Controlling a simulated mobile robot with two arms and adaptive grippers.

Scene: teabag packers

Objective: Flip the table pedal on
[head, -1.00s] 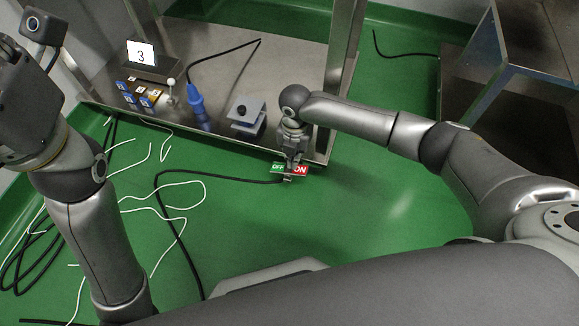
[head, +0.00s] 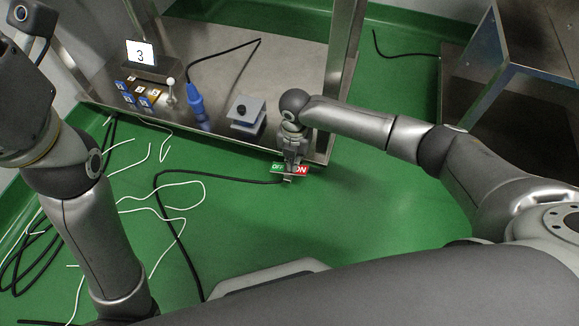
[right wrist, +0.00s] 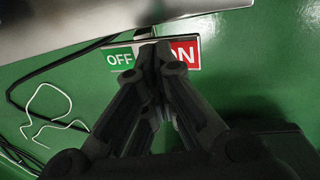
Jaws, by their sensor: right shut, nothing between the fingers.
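The pedal is a small plate with a green OFF half (head: 278,168) and a red ON half (head: 301,170). It lies on the green floor just in front of the metal table (head: 230,146). My right gripper (head: 290,164) points down at the middle of the pedal, shut and empty. In the right wrist view its fingertips (right wrist: 155,46) lie over the seam between the OFF half (right wrist: 119,59) and the ON half (right wrist: 187,53), hiding part of the ON lettering. I cannot tell whether they touch the plate. My left arm is at the left; its gripper is out of view.
A black cable (head: 220,179) runs from the pedal across the floor. White cords (head: 165,208) lie to the left. A table leg (head: 343,75) stands close to my right arm. A blue plug (head: 196,103) and a grey stand (head: 246,113) are on the table. The floor right of the pedal is clear.

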